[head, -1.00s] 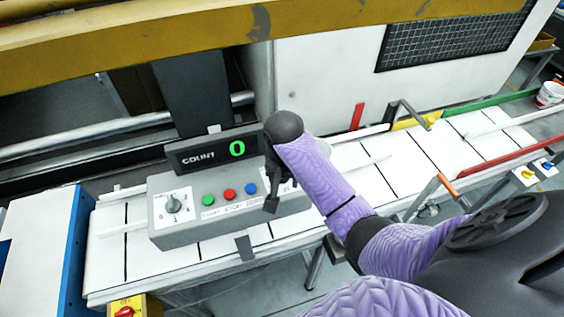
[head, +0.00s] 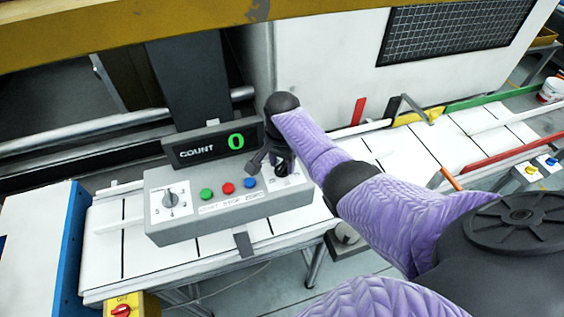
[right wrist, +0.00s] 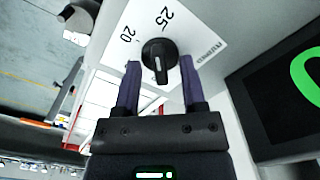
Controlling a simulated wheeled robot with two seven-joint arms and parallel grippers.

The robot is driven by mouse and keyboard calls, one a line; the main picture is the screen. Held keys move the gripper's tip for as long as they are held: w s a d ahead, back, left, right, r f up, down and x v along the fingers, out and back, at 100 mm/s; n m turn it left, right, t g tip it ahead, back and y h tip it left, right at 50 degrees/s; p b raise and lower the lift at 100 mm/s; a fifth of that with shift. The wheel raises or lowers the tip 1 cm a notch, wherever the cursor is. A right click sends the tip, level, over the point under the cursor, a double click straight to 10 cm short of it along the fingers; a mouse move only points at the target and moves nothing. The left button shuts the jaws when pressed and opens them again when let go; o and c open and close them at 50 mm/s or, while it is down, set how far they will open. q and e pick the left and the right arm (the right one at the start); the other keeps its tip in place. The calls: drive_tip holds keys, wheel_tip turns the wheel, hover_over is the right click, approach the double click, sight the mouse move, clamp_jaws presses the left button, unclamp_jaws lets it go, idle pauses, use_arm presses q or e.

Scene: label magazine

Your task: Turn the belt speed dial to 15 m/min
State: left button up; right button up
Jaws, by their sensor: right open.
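The grey control box (head: 220,226) stands on the conveyor with a dial at each end. The right-hand dial (head: 283,167) is partly hidden by my right gripper (head: 268,162). In the right wrist view this black knob (right wrist: 159,55) sits on a white plate marked 20 and 25; its white pointer line faces my gripper, away from those two numbers. My right gripper (right wrist: 160,64) is open, with one finger on either side of the knob; I cannot tell whether they touch it. The left-hand dial (head: 170,199) is clear of me. My left gripper is not in view.
Green (head: 206,194), red (head: 228,188) and blue (head: 250,183) buttons lie between the dials. A counter display (head: 212,145) reading 0 stands behind them, close to my right gripper. A yellow box with a red switch (head: 122,310) is at the lower left.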

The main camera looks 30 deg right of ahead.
clamp_jaws()
